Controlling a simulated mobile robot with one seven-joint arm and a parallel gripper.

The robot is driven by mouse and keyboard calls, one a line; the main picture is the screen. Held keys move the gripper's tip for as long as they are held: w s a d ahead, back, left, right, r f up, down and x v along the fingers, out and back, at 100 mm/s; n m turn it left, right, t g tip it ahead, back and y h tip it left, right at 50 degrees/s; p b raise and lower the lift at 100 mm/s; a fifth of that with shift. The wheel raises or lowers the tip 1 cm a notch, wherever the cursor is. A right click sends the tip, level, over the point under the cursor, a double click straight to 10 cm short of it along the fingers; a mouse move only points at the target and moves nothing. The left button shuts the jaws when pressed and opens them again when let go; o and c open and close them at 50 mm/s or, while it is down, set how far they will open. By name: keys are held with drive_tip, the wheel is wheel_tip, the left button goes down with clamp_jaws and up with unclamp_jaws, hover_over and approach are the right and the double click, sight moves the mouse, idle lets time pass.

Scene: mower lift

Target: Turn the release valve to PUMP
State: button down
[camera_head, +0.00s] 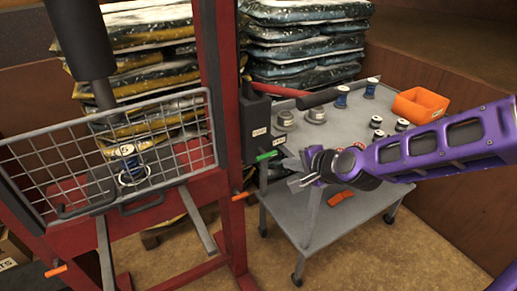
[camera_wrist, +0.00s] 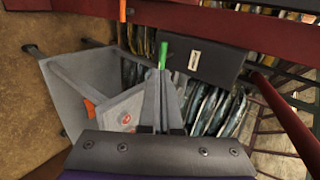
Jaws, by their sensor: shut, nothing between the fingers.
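The release valve shows as a green-tipped lever (camera_head: 266,156) low on the black pump unit (camera_head: 254,122), which is fixed beside the red press post. Small white labels sit on and near the unit, but their words are too small to read. My gripper (camera_head: 293,172) is just right of the green lever and is empty, with its fingers together. In the wrist view the green lever (camera_wrist: 163,54) stands just past the fingertips (camera_wrist: 160,76). I cannot tell whether they touch. The pump unit (camera_wrist: 200,60) is just beyond to the right.
A red pump handle with a black grip (camera_head: 317,98) reaches over the grey cart (camera_head: 340,130), which holds several metal parts, spools and an orange bin (camera_head: 420,105). A wire guard (camera_head: 112,155) covers the press at left. Stacked bags (camera_head: 305,40) stand behind.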

drive_tip(key=b, duration=0.5)
approach(261, 159)
drive_tip(key=x, duration=0.5)
drive_tip(key=shift+w+a+f, duration=0.4)
drive_tip(key=shift+w+f, duration=0.05)
drive_tip(key=shift+w, duration=0.2)
